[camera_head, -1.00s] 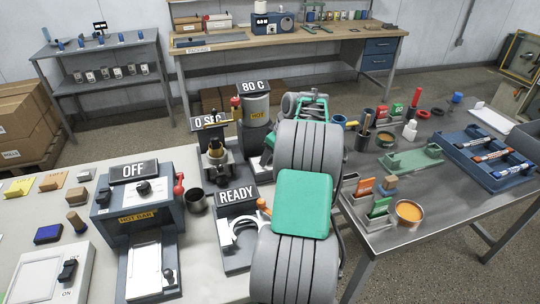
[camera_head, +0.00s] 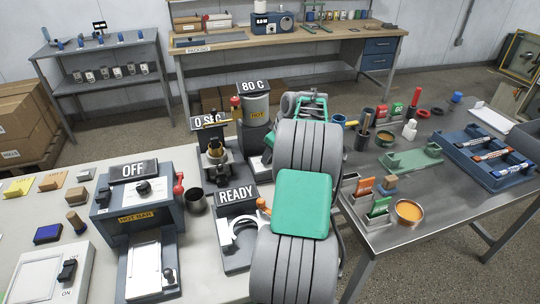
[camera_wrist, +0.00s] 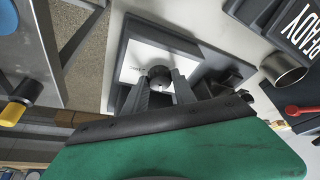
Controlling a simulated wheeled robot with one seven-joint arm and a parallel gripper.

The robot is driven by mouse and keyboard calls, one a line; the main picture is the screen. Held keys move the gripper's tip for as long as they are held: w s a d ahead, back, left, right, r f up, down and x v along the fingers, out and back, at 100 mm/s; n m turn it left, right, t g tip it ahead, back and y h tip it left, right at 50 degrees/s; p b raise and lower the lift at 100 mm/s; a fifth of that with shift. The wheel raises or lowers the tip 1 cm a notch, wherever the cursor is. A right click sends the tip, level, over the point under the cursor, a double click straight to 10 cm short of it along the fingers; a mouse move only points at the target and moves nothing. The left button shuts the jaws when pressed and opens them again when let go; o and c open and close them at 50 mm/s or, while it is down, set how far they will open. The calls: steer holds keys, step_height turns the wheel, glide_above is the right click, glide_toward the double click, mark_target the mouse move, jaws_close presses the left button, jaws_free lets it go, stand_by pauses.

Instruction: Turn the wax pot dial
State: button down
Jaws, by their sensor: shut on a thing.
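The wax pot (camera_head: 257,105) is a grey cylinder with a HOT label, standing at the back of the bench. Its sign (camera_head: 252,86) reads 80 C. In the wrist view, the dial (camera_wrist: 158,74) is a small dark round knob on a white plate (camera_wrist: 133,68). My gripper (camera_wrist: 164,84) is shut on the dial, one finger on each side of it. In the head view my arm hides the gripper and the dial.
The steel table (camera_head: 372,238) at right holds an orange bowl (camera_head: 409,212) and small items.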

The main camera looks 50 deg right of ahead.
steer(key=shift+m, duration=0.3)
steer(key=m+h+b, duration=0.2)
steer(key=m+b, duration=0.1)
steer(key=m, duration=0.1)
steer(key=shift+a, duration=0.2)
steer(key=m, duration=0.2)
steer(key=m+g+h+b, duration=0.1)
steer(key=m, duration=0.2)
steer(key=shift+w+r+h, duration=0.1)
steer(key=shift+w+h, duration=0.05)
steer(key=shift+h, duration=0.15)
steer(key=c, duration=1)
jaws_free()
